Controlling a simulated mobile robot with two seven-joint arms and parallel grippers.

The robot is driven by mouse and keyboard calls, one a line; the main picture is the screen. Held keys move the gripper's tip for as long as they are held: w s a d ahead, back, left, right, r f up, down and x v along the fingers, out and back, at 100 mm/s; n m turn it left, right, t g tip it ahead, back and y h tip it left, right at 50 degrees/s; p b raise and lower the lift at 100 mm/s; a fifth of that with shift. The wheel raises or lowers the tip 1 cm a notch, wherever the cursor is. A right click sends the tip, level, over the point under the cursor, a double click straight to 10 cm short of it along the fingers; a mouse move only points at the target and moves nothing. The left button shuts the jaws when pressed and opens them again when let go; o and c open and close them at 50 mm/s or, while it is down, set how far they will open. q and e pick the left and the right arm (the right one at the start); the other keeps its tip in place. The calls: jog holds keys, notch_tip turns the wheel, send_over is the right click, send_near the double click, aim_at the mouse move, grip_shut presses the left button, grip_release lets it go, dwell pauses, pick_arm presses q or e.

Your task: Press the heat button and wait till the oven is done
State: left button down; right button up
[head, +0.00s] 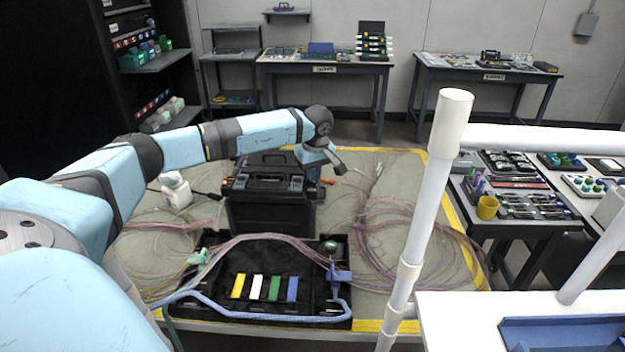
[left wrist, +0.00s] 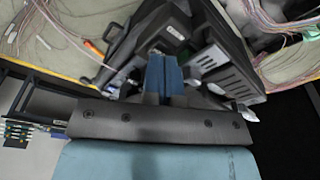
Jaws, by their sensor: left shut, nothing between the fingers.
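The fusion splicer (head: 268,211), a black boxy machine, stands in the middle of the work table behind a black tray. Its oven and heat button are too small to make out. My left arm reaches in from the left above it. My left gripper (head: 337,166) points down beside the splicer's right side; its fingers are small here. In the left wrist view the blue fingers (left wrist: 164,75) are together and empty, over or close to the dark splicer body (left wrist: 226,75). I cannot tell whether they touch it. My right gripper is not in view.
The black tray (head: 212,307) holds yellow, white, green and blue pieces, with cable bundles across it. Loose fibre coils (head: 400,225) lie on the table to the right. A white bottle-like item (head: 176,194) stands left of the splicer. A white pipe frame (head: 424,215) rises at front right.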

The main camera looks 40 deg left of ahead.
pick_arm(q)
jog(key=shift+r+p, duration=1.35)
jog(key=shift+r, duration=1.1)
jog(key=shift+d+f, duration=0.1)
jog(key=shift+f, duration=0.05)
